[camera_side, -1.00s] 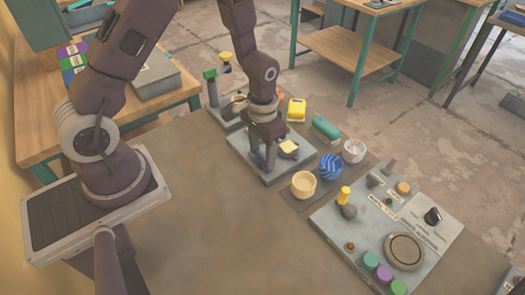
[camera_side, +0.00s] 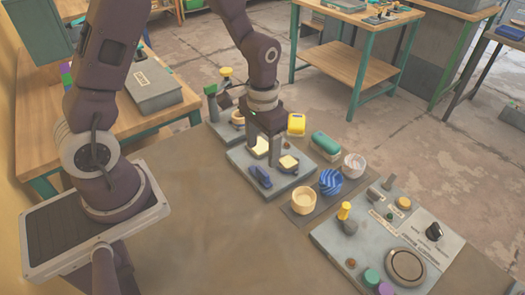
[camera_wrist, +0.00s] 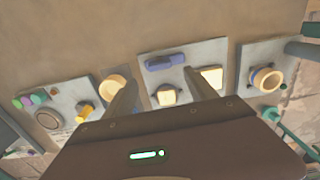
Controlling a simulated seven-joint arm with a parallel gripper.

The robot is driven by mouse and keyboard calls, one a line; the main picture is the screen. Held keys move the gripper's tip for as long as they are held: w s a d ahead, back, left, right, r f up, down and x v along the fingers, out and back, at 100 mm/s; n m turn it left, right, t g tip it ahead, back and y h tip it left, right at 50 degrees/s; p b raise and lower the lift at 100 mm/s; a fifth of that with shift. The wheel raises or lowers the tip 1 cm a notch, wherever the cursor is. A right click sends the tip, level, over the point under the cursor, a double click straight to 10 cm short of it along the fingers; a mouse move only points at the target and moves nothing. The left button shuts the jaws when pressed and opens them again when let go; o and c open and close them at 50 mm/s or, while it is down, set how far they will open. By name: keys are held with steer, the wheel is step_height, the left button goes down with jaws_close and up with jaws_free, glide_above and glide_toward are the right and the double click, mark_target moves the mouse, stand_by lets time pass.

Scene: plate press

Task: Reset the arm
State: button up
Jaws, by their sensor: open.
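My gripper (camera_side: 263,152) is open and empty, above the grey plate-press board (camera_side: 236,158) in the side view. In the wrist view its two fingers (camera_wrist: 158,95) stand wide apart. The fingertips seem to hang above these parts; the exact gap is hard to tell.
A tray right of the board holds a cream cup (camera_side: 304,201), a blue striped cup (camera_side: 331,182) and a white bowl (camera_side: 354,165). A control panel (camera_side: 335,228) with knobs stands at right. A yellow block (camera_side: 296,124) and a green block (camera_side: 326,143) lie behind. The front table is clear.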

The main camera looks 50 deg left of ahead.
steer(key=s+d+r+t, duration=0.1)
steer(key=s+r+t, duration=0.4)
steer(key=s+r, duration=1.2)
step_height(320, 180, up, 4)
steer(key=shift+s+d+f+t, duration=0.1)
steer(key=shift+s+d+t, duration=0.05)
steer(key=shift+d+t, duration=0.2)
